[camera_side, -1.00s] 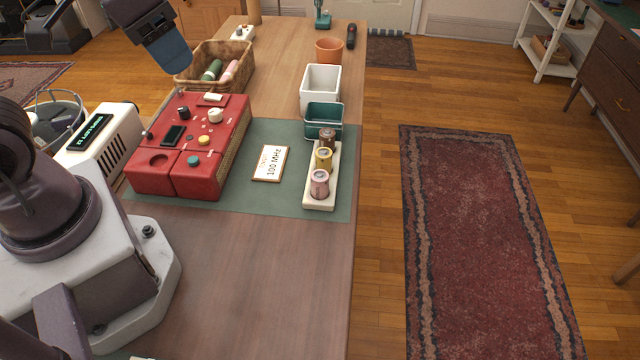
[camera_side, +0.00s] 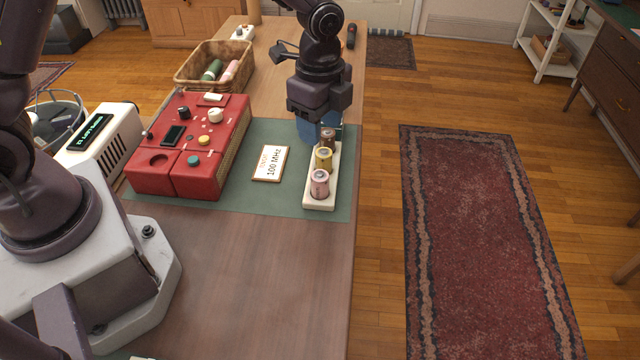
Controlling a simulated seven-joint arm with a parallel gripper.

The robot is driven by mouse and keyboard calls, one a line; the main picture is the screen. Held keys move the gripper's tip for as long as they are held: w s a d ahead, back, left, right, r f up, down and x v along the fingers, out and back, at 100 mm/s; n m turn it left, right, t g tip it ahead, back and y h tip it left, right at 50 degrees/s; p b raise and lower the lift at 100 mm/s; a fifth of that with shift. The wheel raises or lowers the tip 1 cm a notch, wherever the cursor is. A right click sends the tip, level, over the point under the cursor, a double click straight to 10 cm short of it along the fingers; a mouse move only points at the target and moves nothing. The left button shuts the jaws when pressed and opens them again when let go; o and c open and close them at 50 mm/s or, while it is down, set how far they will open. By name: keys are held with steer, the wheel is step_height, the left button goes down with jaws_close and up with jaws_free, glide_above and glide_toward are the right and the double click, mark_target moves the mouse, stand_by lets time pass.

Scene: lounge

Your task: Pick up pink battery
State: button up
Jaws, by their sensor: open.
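The pink battery (camera_side: 320,184) stands upright at the near end of a cream holder (camera_side: 319,206). A yellow battery (camera_side: 323,158) stands behind it, and a brown battery (camera_side: 328,137) stands at the far end. My gripper (camera_side: 318,130) is open, with its blue fingers pointing down at the far end of the holder, by the brown battery. It is beyond the pink battery and apart from it. Whether the fingers touch the brown battery cannot be told. My gripper and arm hide the white and teal containers behind the holder.
A red radio-like box (camera_side: 190,145) with knobs stands left on the green mat (camera_side: 262,200). A card reading 100 MHz (camera_side: 271,163) lies between box and holder. A wicker basket (camera_side: 214,66) with green and pink cylinders is farther back. The near tabletop (camera_side: 255,270) is clear.

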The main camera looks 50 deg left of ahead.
mark_target(320, 175)
step_height(320, 175, down, 8)
steer(key=shift+r, duration=0.1)
steer(key=f, duration=0.5)
steer(key=shift+s+d+f, duration=0.1)
steer(key=shift+s+d, duration=0.05)
steer(key=shift+d, duration=0.05)
steer(key=c, duration=0.7)
